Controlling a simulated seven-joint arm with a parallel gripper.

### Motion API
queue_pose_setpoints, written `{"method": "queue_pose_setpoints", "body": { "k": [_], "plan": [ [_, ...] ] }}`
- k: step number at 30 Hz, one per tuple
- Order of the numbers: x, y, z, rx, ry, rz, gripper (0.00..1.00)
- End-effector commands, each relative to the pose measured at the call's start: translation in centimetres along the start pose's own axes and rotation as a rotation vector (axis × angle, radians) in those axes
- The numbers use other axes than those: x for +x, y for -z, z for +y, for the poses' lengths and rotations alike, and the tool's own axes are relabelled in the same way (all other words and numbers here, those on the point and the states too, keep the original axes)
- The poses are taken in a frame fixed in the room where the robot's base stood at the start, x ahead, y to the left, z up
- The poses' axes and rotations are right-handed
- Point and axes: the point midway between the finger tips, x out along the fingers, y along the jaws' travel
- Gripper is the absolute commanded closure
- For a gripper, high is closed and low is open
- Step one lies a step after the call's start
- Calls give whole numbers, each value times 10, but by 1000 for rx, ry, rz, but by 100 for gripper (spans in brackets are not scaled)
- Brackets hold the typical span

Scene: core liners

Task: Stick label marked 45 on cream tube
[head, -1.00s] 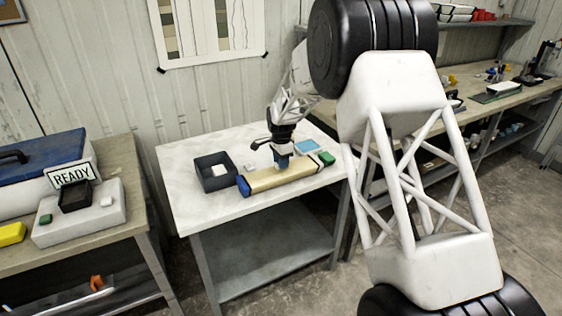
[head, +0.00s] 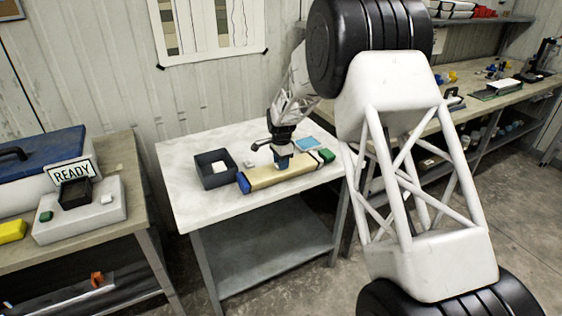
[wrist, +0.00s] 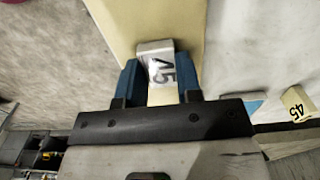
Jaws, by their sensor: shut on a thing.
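The cream tube (head: 262,179) lies on the white table, with a blue cap (head: 243,183) at its left end and a green cap (head: 327,155) at its right end. My gripper (head: 283,162) points down over the tube's middle. My gripper hides part of the tube in the head view.
A cream piece (wrist: 297,104) also marked 45 lies right of the tube in the wrist view. A dark open box (head: 215,181) with a white item inside stands left of the tube. A light blue item (head: 308,143) lies behind it. The table's front left is clear.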

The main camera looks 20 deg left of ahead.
Motion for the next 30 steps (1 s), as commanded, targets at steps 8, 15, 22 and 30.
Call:
{"method": "queue_pose_setpoints", "body": {
  "k": [8, 15, 22, 30],
  "plan": [
    [2, 0, 0, 0, 0, 0, 86],
    [1, 0, 0, 0, 0, 0, 52],
    [2, 0, 0, 0, 0, 0, 38],
    [2, 0, 0, 0, 0, 0, 12]
  ]
}}
